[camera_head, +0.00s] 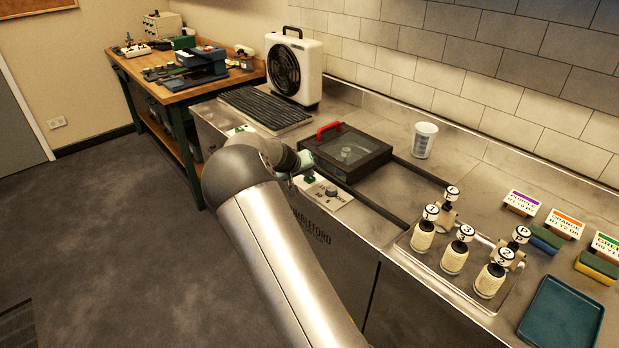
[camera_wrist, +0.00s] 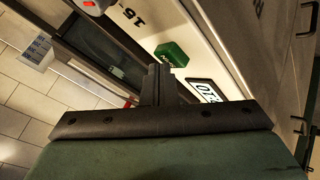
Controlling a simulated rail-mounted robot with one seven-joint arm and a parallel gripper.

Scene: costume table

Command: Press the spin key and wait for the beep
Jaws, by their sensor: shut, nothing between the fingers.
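The green key (camera_wrist: 172,54) sits on the pale control panel (camera_head: 328,199) in front of the dark lidded basin. Its dark lettering is too small to read surely. My gripper (camera_wrist: 160,72) is shut and empty, and its fingertips show close beside the green key in the wrist view. I cannot tell whether they touch it. In the head view my gripper (camera_head: 302,168) is over the left end of the panel, partly hidden by my arm. A small display with pale characters (camera_wrist: 205,90) is right of the fingertips in the wrist view.
The dark lid (camera_head: 345,150) has a red handle (camera_head: 328,130). A white cup (camera_head: 425,140) stands behind on the steel counter. Several numbered bobbin-like pieces (camera_head: 455,256) stand on a tray at right, near a teal tray (camera_head: 562,314). A fan (camera_head: 293,68) stands at back left.

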